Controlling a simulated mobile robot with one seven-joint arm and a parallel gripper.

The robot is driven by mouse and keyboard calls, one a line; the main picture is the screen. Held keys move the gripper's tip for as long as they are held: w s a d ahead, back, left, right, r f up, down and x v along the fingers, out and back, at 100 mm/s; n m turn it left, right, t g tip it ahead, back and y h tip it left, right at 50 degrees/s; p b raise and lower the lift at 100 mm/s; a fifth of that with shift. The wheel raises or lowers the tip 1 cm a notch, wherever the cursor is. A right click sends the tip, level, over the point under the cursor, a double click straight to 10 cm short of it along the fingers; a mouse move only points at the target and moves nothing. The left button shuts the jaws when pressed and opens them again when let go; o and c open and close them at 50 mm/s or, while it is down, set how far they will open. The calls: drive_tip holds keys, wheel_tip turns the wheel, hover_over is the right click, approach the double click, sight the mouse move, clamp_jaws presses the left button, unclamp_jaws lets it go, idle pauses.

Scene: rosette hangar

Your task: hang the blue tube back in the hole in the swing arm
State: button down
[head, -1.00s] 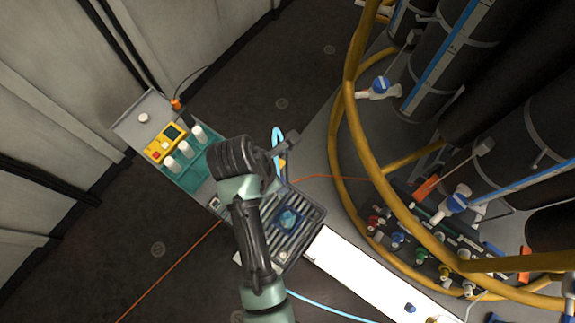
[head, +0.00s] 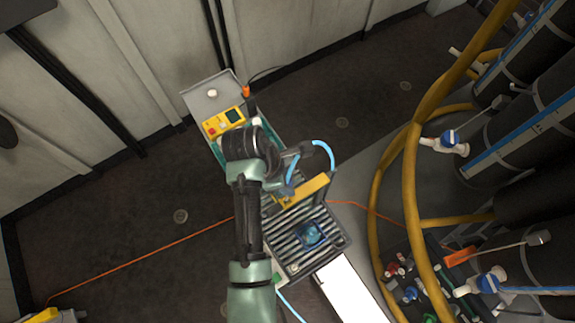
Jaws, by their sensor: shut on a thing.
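My gripper (head: 290,183) is shut, seen from above and partly hidden by my own wrist. It is at the left end of a yellow bar, which looks like the swing arm (head: 308,188), above the grated tray. The blue tube (head: 327,150) rises from my gripper, arcs to the right and bends down towards the bar. Its held end is mostly hidden. I cannot make out the hole, or whether the tube end touches the bar.
The grated tray (head: 333,247) holds a blue round object (head: 310,234). A yellow meter (head: 223,121) sits on the bench beyond my wrist. Yellow curved rails (head: 409,190) and black cylinders (head: 535,125) stand to the right. Dark floor lies on the left.

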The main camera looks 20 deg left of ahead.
drive_tip(key=shift+f, duration=0.35)
idle(0.7)
drive_tip(key=shift+f+b, duration=0.4)
drive_tip(key=shift+f, duration=0.5)
drive_tip(key=shift+f+b, duration=1.3)
drive_tip(key=shift+f, duration=1.15)
